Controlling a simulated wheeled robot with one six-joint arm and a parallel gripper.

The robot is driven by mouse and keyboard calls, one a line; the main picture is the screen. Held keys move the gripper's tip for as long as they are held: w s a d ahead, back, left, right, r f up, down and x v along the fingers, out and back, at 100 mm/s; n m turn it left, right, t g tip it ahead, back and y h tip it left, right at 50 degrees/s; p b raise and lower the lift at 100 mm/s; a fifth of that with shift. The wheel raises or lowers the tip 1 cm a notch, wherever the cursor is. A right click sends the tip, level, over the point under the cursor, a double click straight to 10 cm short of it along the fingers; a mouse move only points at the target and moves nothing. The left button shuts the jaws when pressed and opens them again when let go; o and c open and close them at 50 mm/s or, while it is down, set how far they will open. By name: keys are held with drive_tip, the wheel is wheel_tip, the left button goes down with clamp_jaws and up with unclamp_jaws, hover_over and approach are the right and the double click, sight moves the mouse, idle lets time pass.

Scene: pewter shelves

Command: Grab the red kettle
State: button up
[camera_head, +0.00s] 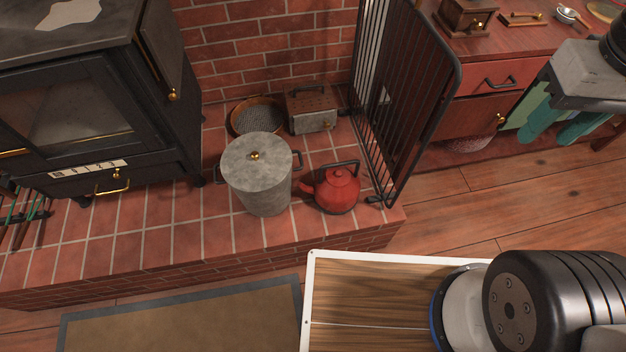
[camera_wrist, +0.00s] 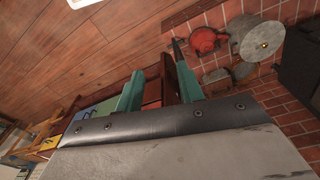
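The red kettle (camera_head: 338,190) stands upright on the brick hearth, its dark handle up and its spout toward the grey pot. It also shows in the wrist view (camera_wrist: 203,41), near the top right of centre. My gripper (camera_head: 541,132) is at the upper right in the head view, well away from the kettle, in front of the red cabinet. In the wrist view my gripper (camera_wrist: 160,70) has its two teal fingers spread apart with nothing held between them.
A lidded grey pot (camera_head: 262,180) stands just left of the kettle. A dark metal fire screen (camera_head: 410,100) stands close on its right. A toaster-like box (camera_head: 312,108) and round basket (camera_head: 257,117) are behind. A black stove (camera_head: 80,100) is at left. The hearth's front strip is clear.

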drive_tip(key=w+a+f+n+g+h, duration=0.35)
drive_tip(key=w+f, duration=0.25)
drive_tip(key=w, duration=0.3)
drive_tip(key=n+t+h, duration=0.4)
drive_tip(key=n+t, duration=0.9)
drive_tip(key=t, duration=0.1)
approach(335, 166)
drive_tip(key=x, duration=0.4)
drive_tip(key=shift+m+y, duration=0.25)
drive_tip(key=x, duration=0.7)
drive_tip(key=shift+w+d, duration=0.1)
drive_tip(key=shift+d, duration=0.15)
clamp_jaws()
